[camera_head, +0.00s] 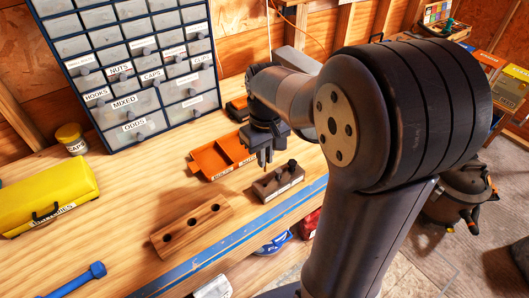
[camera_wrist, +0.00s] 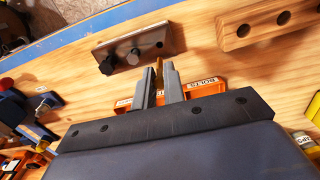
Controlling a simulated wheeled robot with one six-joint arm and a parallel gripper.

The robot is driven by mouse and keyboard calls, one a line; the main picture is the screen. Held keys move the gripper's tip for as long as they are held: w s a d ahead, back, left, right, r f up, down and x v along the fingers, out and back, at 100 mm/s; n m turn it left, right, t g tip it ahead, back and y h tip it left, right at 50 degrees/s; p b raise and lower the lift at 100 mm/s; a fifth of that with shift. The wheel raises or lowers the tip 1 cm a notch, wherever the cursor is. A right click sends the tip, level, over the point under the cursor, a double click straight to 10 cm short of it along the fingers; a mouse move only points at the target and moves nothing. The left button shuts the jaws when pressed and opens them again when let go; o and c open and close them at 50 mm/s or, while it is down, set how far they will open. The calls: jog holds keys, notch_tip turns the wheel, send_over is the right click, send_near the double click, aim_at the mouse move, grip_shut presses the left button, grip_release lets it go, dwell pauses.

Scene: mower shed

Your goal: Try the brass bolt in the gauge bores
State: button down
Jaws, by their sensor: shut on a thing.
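My gripper (camera_head: 265,160) hangs over the bench, near the orange tray (camera_head: 213,160) and the dark brown block. In the wrist view its two fingers (camera_wrist: 160,76) are shut on a narrow brass-coloured piece, the brass bolt (camera_wrist: 159,90), mostly hidden between them. The light wooden block with three round bores (camera_head: 192,228) lies nearer the bench's front edge, left of the gripper; it also shows at the wrist view's top right (camera_wrist: 230,36). I see nothing in its bores. The orange tray lies partly behind the fingers in the wrist view (camera_wrist: 205,88).
The dark brown block (camera_head: 272,186) holds dark knobbed pieces (camera_wrist: 133,57) close to the gripper. A drawer cabinet (camera_head: 134,72) stands behind. A yellow case (camera_head: 48,198), a yellow-lidded jar (camera_head: 72,139) and a blue tool (camera_head: 80,280) are at left. Bare bench surrounds the bore block.

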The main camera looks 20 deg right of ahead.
aim_at(265, 170)
jog(key=shift+s+a+f, duration=0.2)
jog(key=shift+s+f, duration=0.05)
jog(key=shift+f+b, duration=0.4)
jog(key=shift+b, duration=0.1)
jog(key=shift+w+d+f+b, duration=0.15)
jog(key=shift+f+b, duration=0.55)
jog(key=shift+f, duration=0.4)
jog(key=shift+w+a+f+b, duration=0.1)
jog(key=shift+f+b, duration=0.6)
jog(key=shift+f, duration=0.35)
jog(key=shift+d, duration=0.1)
jog(key=shift+f+b, duration=1.1)
jog(key=shift+f, duration=0.6)
jog(key=c, duration=1.4)
grip_release()
